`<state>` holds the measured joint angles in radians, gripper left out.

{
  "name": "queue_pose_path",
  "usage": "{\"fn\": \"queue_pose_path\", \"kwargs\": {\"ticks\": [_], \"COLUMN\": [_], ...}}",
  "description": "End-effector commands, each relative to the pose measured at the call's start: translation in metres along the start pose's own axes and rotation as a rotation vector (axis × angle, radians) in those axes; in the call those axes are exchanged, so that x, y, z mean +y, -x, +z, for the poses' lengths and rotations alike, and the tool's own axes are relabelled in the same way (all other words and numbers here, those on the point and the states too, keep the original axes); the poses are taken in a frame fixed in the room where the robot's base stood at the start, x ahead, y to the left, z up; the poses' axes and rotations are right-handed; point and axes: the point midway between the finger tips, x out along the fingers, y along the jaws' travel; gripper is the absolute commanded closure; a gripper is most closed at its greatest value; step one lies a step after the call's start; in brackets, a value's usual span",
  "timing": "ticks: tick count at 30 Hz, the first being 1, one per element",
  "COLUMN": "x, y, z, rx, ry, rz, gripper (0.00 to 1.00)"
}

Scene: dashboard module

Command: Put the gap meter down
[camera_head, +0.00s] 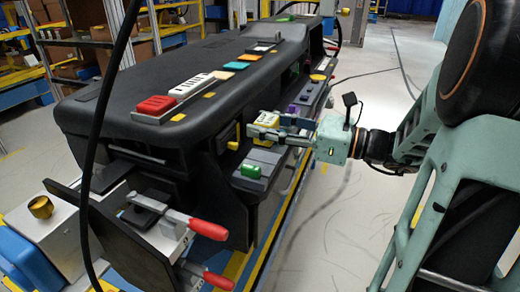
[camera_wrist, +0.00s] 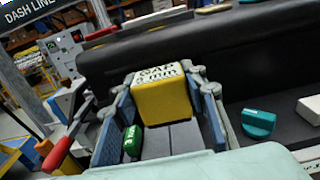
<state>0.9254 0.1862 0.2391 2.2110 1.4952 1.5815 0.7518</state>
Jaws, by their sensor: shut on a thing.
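The gap meter (camera_wrist: 161,100) is a yellow block with a pale face lettered "GAP". My gripper (camera_wrist: 166,95) is shut on it, with one blue-grey finger along each side. In the head view the gap meter (camera_head: 267,119) shows between the fingers of my gripper (camera_head: 262,127), in front of the black dashboard module (camera_head: 120,92). A grey pad (camera_head: 262,156) lies just below the gripper on the module's lower ledge. I cannot tell whether the gap meter touches anything beneath it.
A green block (camera_head: 250,169) sits at the pad's near end. A purple piece (camera_head: 297,110) and a yellow button (camera_head: 317,78) are farther along the ledge. A red block (camera_head: 155,105) and other coloured pieces lie on the module's top. Red-handled clamps (camera_head: 207,229) stick out at the near end.

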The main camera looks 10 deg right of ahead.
Motion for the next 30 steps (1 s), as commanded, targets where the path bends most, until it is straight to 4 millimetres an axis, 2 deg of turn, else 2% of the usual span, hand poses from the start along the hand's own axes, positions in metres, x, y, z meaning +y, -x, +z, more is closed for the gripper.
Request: {"fn": "queue_pose_path", "kwargs": {"ticks": [8, 13, 25, 26, 30], "x": [0.01, 0.009, 0.009, 0.009, 0.009], "y": [-0.011, -0.01, -0.011, -0.011, -0.011], "z": [-0.019, -0.046, -0.05, -0.051, -0.05], "rx": [0.0, -0.001, 0.0, 0.0, 0.0], "ry": [-0.001, -0.002, 0.0, 0.0, 0.001], "rz": [0.001, -0.001, 0.0, 0.0, 0.0], "gripper": [0.89, 0.89, 0.89, 0.59, 0.44]}}
